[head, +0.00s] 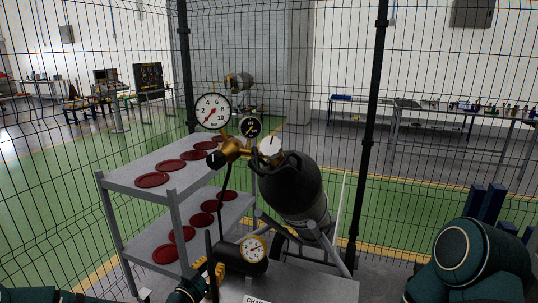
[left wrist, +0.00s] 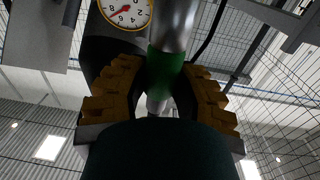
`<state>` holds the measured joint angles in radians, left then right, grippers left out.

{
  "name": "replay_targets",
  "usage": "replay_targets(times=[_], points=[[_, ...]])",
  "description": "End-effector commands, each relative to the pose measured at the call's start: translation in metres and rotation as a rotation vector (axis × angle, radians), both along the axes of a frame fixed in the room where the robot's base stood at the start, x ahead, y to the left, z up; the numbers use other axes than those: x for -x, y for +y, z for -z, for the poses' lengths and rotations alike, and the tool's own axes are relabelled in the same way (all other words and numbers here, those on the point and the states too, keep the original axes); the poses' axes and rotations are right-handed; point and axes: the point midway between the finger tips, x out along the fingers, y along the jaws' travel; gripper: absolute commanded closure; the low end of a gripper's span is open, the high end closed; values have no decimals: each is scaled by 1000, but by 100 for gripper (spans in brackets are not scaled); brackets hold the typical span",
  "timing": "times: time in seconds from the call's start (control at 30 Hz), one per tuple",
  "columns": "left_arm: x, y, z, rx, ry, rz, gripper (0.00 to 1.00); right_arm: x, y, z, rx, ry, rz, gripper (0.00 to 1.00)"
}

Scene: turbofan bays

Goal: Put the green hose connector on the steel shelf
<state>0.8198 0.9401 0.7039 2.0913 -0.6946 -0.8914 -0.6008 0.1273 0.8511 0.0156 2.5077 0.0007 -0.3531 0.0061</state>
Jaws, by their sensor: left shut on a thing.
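The green hose connector (left wrist: 165,68), a green band on a silver metal body, stands between the orange-padded fingers of my left gripper (left wrist: 160,95) in the left wrist view. The gripper is shut on it. In the head view my left gripper (head: 210,270) is low, in front of the shelf and beside the black cylinder with a gauge; the connector cannot be made out clearly there. The steel shelf (head: 120,183) is a grey rack at left, with red round discs on its upper and lower boards. My right gripper is not in view.
A dark gas cylinder (head: 290,190) with a brass regulator and gauges (head: 213,111) leans right of the shelf. A black cylinder with a gauge (head: 252,248) lies on a grey bench top (head: 320,287). Wire mesh fencing and dark posts (head: 370,130) stand behind. Some shelf surface between discs is bare.

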Motion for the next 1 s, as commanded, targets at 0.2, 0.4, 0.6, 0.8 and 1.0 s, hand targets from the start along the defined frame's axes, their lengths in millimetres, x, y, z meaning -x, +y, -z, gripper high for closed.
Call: replay_targets(times=[0.2,0.4,0.6,0.8,1.0], points=[[51,-1,24,4,8,-205,100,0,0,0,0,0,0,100],[85,7,39,3,5,-342,100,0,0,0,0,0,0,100],[100,11,46,0,2,-400,100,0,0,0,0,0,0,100],[102,10,46,-5,-2,-402,100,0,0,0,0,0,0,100],[101,12,45,-2,-5,-405,100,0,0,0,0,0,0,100]])
